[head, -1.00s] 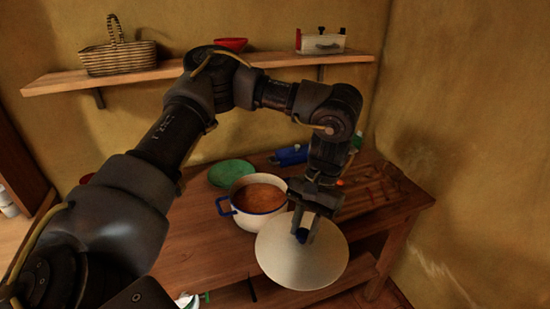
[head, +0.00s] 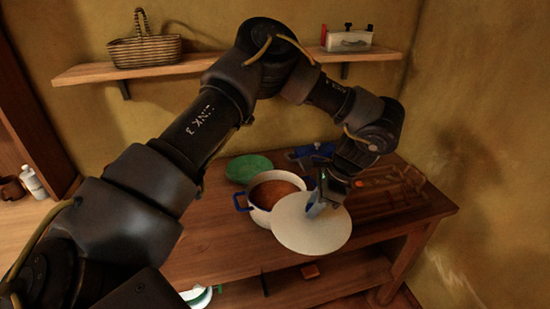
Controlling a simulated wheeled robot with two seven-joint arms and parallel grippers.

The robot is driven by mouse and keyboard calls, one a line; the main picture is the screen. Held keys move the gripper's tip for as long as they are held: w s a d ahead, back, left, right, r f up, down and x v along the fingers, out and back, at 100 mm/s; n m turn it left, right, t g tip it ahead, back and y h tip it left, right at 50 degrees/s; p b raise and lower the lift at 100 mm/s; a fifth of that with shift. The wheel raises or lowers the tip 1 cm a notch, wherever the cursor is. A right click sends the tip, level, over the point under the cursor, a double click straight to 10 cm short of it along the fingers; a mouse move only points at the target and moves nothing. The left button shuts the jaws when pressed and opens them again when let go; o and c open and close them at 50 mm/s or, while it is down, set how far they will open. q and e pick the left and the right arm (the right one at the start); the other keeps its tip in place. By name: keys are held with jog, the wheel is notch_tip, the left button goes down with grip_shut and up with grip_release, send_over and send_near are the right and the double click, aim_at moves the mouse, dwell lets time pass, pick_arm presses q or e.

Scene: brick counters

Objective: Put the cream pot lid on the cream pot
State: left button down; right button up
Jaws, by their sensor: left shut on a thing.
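The cream pot (head: 259,215) stands on the wooden table, uncovered on its left part, with brown contents showing and a blue handle at its left. My left gripper (head: 318,206) is shut on the knob of the cream pot lid (head: 312,232). The lid is a wide pale disc, slightly tilted, held in front of and to the right of the pot. It overlaps the pot's right side in the picture; whether they touch cannot be told. The knob is mostly hidden by the fingers. My right gripper is not in view.
A green plate (head: 249,168) lies behind the pot. A blue object (head: 312,151) lies at the table's back. A wooden rack (head: 385,195) is at the right. A wall shelf (head: 200,73) holds a basket (head: 145,50) and a white box (head: 348,40).

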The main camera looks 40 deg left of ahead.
aim_at(301, 194)
pick_arm(q)
jog(key=w+a+m+t, duration=0.1)
jog(key=w+a+m, duration=0.1)
jog(key=m, duration=0.1)
jog(key=w+a+m+t, duration=0.1)
jog(key=w+a+m, duration=0.1)
jog(key=a+m, duration=0.1)
jog(key=w+a+m+t, duration=0.2)
jog(key=a+m, duration=0.1)
jog(key=m, duration=0.2)
jog(key=shift+f+p, duration=0.35)
jog(key=shift+f, duration=0.05)
jog(key=w+a+m+t+h, duration=0.2)
jog(key=w+a+m, duration=0.1)
jog(key=a+m, duration=0.7)
jog(key=shift+a+r+m+t+h+p, duration=0.3)
jog(key=shift+a+t+h+p, duration=0.1)
jog(key=shift+a, duration=0.6)
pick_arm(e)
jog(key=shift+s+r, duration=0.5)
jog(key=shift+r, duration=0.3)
